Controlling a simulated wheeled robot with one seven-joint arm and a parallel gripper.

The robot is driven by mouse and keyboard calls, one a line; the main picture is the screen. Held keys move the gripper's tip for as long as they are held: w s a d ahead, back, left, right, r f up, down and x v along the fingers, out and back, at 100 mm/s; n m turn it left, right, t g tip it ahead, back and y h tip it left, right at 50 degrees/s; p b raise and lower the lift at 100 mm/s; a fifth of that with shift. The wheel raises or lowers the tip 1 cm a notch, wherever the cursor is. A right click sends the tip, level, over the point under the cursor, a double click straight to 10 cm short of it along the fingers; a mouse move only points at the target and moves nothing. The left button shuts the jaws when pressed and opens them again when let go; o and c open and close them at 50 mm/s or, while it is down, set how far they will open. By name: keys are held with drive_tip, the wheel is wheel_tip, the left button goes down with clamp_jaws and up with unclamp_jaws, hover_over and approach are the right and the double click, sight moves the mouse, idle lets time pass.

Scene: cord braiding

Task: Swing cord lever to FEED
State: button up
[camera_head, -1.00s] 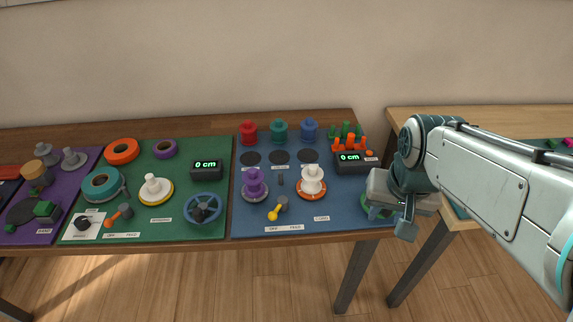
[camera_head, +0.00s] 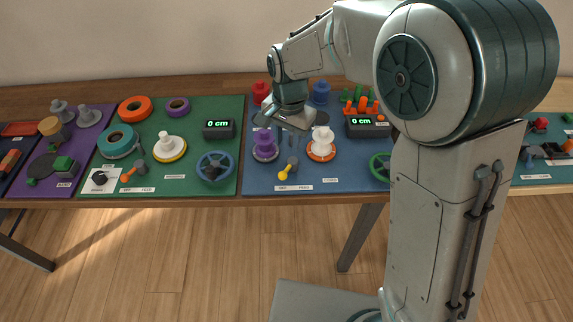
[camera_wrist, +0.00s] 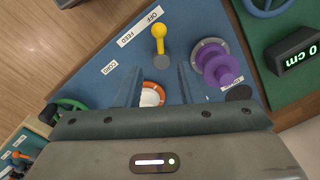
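The cord lever, with a yellow knob (camera_head: 283,175) and a grey pivot (camera_head: 292,162), stands on the blue board (camera_head: 345,185). In the wrist view its yellow arm (camera_wrist: 158,38) is at the top middle, pointing to the OFF label (camera_wrist: 155,13), with the FEED label (camera_wrist: 125,40) to the left. My gripper (camera_head: 292,128) hangs above the blue board, behind the lever. In the wrist view my gripper (camera_wrist: 156,82) has its two fingers apart and nothing held. The lever lies beyond the fingertips, apart from them.
A purple spool (camera_head: 265,146) and a white spool on an orange base (camera_head: 321,146) flank the lever closely. A black 0 cm display (camera_head: 367,127) stands at right. The green board (camera_head: 180,185) at left has another lever, with an orange handle (camera_head: 127,176).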

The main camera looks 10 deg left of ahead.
sight(287, 170)
wheel_tip(287, 170, down, 11)
drive_tip(key=shift+w+a+r, duration=0.1)
drive_tip(key=shift+a, duration=0.05)
clamp_jaws()
